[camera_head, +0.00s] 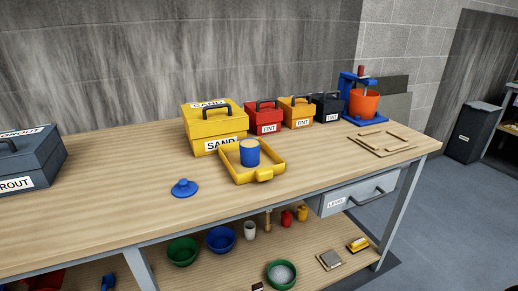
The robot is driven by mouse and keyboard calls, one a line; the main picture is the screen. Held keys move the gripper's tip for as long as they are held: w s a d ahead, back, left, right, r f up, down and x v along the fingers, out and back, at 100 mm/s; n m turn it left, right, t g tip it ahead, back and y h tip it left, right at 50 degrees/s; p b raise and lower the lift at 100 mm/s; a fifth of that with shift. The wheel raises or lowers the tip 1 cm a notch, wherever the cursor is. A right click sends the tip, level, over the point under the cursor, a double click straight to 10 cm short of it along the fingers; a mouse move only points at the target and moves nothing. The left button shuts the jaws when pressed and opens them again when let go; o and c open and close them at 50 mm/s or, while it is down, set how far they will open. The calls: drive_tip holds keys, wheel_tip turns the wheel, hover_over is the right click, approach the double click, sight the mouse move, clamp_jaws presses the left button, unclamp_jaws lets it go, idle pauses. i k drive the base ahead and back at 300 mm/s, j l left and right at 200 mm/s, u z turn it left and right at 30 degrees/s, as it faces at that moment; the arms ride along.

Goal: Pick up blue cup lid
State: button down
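The blue cup lid (184,188) lies on the wooden table top (110,190), left of the yellow tray and near the front edge. It is a round disc with a knob on top. A blue cup (249,154) stands upright in the yellow tray (276,163). Its top shows a pale tan surface, with no lid on it. My gripper is not in view.
A yellow SAND box (212,120) stands behind the tray. Red (264,117), orange (297,112) and black (327,107) TINT boxes stand to its right. A dark GROUT box (30,157) is at far left. Table around the lid is clear. Bowls sit on the shelf below.

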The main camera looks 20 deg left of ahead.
sight(186, 189)
drive_tip(key=u, duration=1.5)
